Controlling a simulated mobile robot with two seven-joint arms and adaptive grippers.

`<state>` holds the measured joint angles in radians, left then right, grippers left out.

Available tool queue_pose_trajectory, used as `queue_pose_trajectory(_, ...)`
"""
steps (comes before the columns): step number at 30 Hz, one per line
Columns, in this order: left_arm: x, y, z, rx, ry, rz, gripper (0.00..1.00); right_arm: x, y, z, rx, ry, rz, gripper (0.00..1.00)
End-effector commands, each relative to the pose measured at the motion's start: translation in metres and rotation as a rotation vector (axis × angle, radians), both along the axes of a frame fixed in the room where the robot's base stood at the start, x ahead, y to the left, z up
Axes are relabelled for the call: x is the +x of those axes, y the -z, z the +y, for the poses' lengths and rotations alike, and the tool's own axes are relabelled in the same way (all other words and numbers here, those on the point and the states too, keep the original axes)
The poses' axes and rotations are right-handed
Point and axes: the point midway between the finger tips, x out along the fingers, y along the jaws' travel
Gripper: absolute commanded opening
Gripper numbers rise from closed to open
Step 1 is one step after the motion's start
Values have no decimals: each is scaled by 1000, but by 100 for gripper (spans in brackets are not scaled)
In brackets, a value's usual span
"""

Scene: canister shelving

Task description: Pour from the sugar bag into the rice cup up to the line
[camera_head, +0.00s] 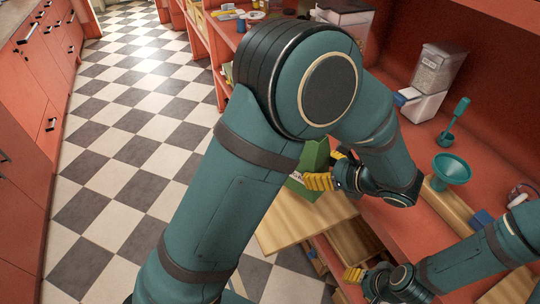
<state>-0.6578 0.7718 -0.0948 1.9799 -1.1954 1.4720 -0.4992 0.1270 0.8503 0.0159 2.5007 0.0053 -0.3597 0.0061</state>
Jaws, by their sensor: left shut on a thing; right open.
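My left gripper (325,180), with yellow fingers, is shut on a green bag (314,157) that has a pale label; it appears to be the sugar bag. My arm hides part of the bag, and its label cannot be read. The bag is above or at a pale wooden board (290,233); I cannot tell whether it touches it. My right gripper (352,274), also with yellow fingers, is open and empty low in front of the shelf. I cannot make out the rice cup; my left arm covers much of the middle.
A clear dispenser (437,68) with pale grains stands on the red shelf (395,228). A teal scoop (453,121), a teal funnel (451,170) by a wooden block (447,206), and a blue object (483,218) are to the right. The checkered floor (110,175) is clear at left.

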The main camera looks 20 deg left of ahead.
Motion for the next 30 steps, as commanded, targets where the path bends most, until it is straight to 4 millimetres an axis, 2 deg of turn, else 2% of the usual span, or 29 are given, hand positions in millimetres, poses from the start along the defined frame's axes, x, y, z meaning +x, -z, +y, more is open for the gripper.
queue_pose_trajectory(1,0,-12,0,7,1,-3,24,2,-10,0,-1,4,-4,52)
queue_pose_trajectory(7,0,-35,-1,35,0,-11,24,9,-29,-2,-5,16,-19,52)
queue_pose_trajectory(9,1,-19,4,98,1,-27,24,8,-15,-1,-4,13,-16,52)
queue_pose_trajectory(17,2,-22,5,105,0,-33,24,6,-17,-1,-3,12,-13,52)
queue_pose_trajectory(30,-6,-47,-21,104,2,-34,24,6,-40,-1,-3,11,-14,52)
